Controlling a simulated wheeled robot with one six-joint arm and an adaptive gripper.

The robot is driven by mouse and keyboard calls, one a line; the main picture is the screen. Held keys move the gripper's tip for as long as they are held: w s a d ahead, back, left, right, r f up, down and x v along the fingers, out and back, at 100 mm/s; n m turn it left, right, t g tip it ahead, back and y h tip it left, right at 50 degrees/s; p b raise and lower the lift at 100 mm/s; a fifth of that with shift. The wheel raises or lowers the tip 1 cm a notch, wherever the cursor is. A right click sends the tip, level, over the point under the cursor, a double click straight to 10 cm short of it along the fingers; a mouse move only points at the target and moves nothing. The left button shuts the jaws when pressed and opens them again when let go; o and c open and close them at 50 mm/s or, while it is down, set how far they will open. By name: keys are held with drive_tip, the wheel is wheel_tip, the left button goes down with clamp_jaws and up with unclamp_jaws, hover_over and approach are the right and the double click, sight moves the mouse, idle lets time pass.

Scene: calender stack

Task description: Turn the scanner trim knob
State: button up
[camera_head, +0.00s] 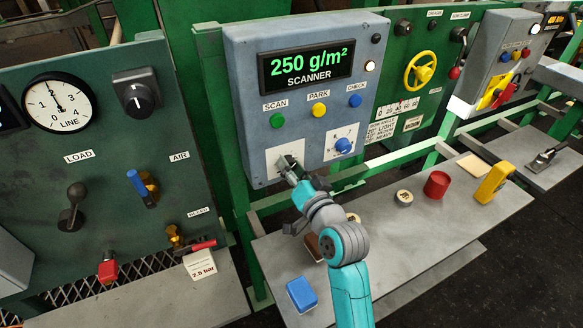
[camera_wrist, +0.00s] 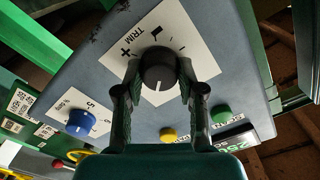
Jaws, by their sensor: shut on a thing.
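The scanner trim knob (camera_wrist: 158,68) is a black round knob with a white pointer line, on a white plate (camera_wrist: 198,25) marked TRIM with plus and minus signs. In the wrist view my gripper (camera_wrist: 157,76) has one finger on each side of the knob, closed on it. In the head view my gripper (camera_head: 287,163) reaches the lower left of the grey scanner panel (camera_head: 240,120) and hides most of the knob. The scanner display (camera_head: 305,66) reads 250 g/m² in green.
A blue knob (camera_head: 343,145) sits right of the trim plate. Green (camera_head: 277,120), yellow (camera_head: 318,109) and blue (camera_head: 355,100) buttons are above. The shelf (camera_head: 420,235) below holds a red cylinder (camera_head: 437,185), a yellow device (camera_head: 494,183) and a blue box (camera_head: 301,294).

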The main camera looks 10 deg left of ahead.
drive_tip(key=shift+m, duration=0.6)
drive_tip(key=o, duration=1.1)
drive_tip(key=shift+o, duration=0.2)
drive_tip(key=v, duration=1.2)
